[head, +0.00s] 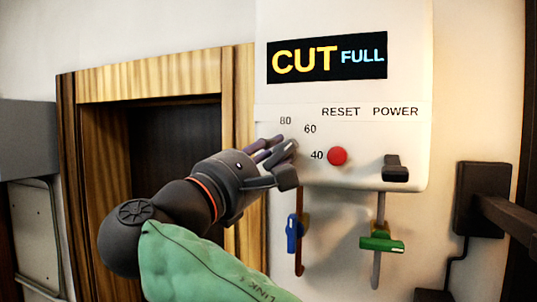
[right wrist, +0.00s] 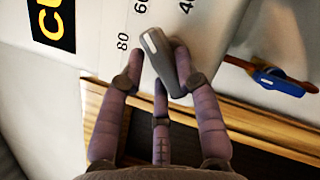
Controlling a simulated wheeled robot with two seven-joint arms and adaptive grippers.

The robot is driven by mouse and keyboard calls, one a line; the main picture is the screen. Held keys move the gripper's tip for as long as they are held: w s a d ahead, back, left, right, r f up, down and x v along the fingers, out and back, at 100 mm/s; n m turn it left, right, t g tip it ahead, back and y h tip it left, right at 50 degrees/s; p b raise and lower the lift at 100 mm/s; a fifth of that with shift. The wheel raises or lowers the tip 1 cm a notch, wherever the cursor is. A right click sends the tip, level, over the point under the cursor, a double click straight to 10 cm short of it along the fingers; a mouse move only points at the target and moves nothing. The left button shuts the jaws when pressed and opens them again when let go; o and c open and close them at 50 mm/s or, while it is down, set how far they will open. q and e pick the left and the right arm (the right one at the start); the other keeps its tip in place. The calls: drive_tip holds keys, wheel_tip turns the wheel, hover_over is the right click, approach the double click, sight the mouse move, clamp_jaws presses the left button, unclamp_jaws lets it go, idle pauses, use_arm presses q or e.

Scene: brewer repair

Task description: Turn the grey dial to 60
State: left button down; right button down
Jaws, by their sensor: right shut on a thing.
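The grey dial (right wrist: 164,62) has a white mark at one end. In the right wrist view that end points up and left, toward the gap between 80 and 60; the exact reading is hard to tell. In the head view the dial (head: 291,146) is partly hidden by my fingers, left of the 40 label. My right gripper (head: 274,151) is shut on the dial. In the right wrist view its purple fingers (right wrist: 159,58) stand on both sides of the dial, with a third below. My left gripper is not in view.
The white brewer panel (head: 345,95) has a display (head: 327,58) reading CUT FULL. A red button (head: 337,156) sits right of the dial and a dark power switch (head: 395,168) farther right. Blue (head: 293,232) and green (head: 382,243) valve handles hang below. A wooden frame (head: 90,150) stands left.

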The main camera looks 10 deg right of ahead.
drive_tip(key=shift+s+d+r, duration=0.15)
drive_tip(key=shift+d, duration=0.05)
drive_tip(key=c, duration=1.1)
unclamp_jaws()
drive_tip(key=shift+c, duration=0.2)
drive_tip(key=shift+o, duration=0.8)
drive_tip(key=shift+s+d, duration=0.1)
drive_tip(key=shift+d, duration=0.05)
drive_tip(key=shift+a, duration=0.2)
drive_tip(key=v, duration=1.2)
drive_tip(key=shift+w, duration=0.2)
